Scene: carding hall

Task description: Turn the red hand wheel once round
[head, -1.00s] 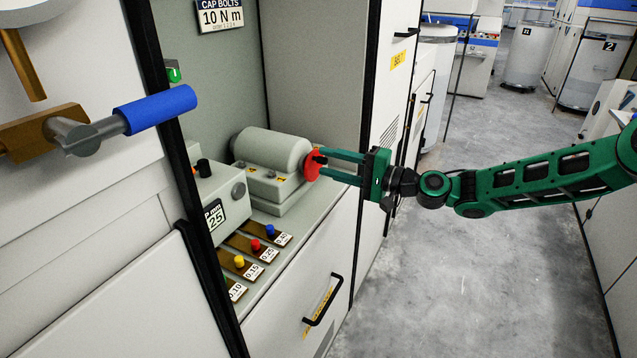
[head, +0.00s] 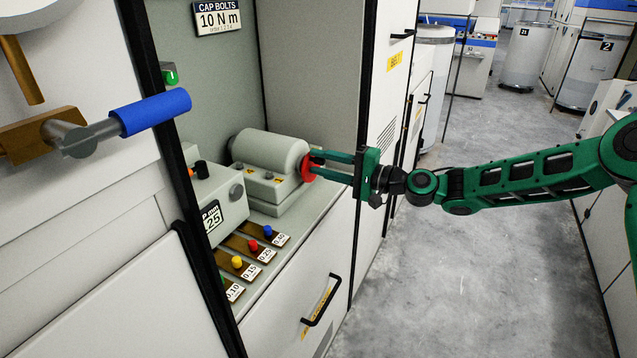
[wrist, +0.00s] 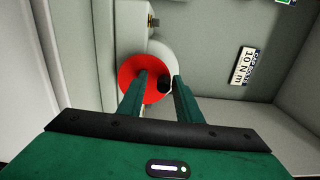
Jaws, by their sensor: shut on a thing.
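The red hand wheel (head: 306,170) sits on the right end of a grey motor-like housing (head: 272,153) inside the open cabinet bay. In the wrist view the wheel (wrist: 130,76) is a red disc with a small black handle (wrist: 165,86) off its centre. My gripper (head: 316,163) reaches in from the right, its green fingers level at the wheel face. In the wrist view the fingers of my gripper (wrist: 160,80) stand on both sides of the handle, shut on it. The fingers partly hide the wheel.
A blue-handled lever (head: 150,111) juts out at the left. A drawer handle (head: 323,300) is below. The floor (head: 450,270) at right is clear.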

